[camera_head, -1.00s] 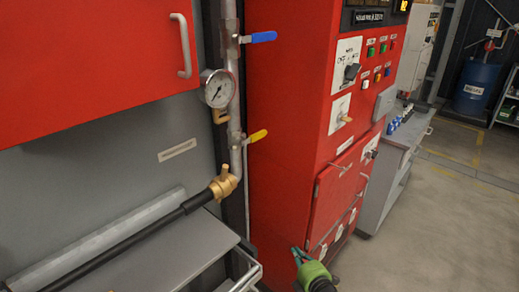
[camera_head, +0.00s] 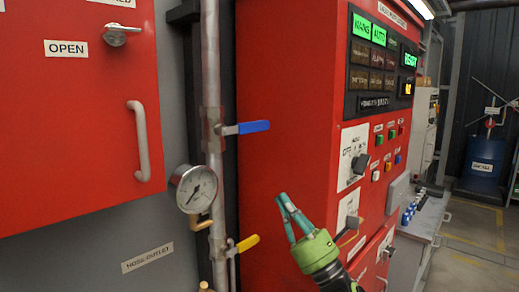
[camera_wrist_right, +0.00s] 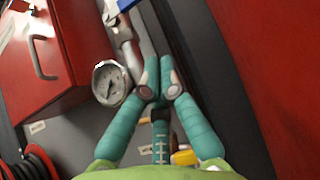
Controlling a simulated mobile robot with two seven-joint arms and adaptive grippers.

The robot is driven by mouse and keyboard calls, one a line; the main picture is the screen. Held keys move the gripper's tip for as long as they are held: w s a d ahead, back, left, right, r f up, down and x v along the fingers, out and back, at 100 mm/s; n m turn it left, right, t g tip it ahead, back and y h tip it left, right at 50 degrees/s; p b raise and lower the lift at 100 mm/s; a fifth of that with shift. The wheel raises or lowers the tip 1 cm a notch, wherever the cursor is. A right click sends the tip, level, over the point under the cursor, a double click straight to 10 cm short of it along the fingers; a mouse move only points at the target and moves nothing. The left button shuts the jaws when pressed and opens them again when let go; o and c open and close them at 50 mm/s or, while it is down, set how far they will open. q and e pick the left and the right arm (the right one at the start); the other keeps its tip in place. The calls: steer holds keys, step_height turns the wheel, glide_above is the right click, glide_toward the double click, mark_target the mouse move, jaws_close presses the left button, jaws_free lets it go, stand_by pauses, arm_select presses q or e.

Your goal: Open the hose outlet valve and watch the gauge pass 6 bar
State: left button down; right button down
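The pressure gauge (camera_head: 196,190) is white-faced and mounted on the grey vertical pipe (camera_head: 211,80); its numbers are too small to read. It also shows in the right wrist view (camera_wrist_right: 110,83). A yellow-handled valve (camera_head: 246,243) sits on the pipe below the gauge, near the HOSE OUTLET label (camera_head: 147,257). A blue-handled valve (camera_head: 247,128) sits above it, its handle sideways to the pipe. My right gripper (camera_head: 283,203) has teal fingers with tips together, empty, right of the yellow handle and apart from it. In the right wrist view the tips (camera_wrist_right: 159,75) meet. My left gripper is not in view.
A red control cabinet (camera_head: 290,100) with lit green indicators stands to the right. A red box (camera_head: 75,110) with a handle is at the left. A blue drum (camera_head: 485,165) stands far right. A black hose (camera_wrist_right: 45,165) shows in the right wrist view.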

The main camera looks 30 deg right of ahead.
mark_target(247, 128)
steer(key=s+r+p+x, duration=0.1)
steer(key=p+x, duration=0.8)
steer(key=x, duration=0.3)
steer(key=shift+d+r, duration=0.25)
steer(key=shift+r, duration=0.45)
steer(key=shift+d+r+n+g+y+b, duration=0.2)
steer(key=shift+n+g+y+b, duration=0.2)
steer(key=shift+n+y+b, duration=0.4)
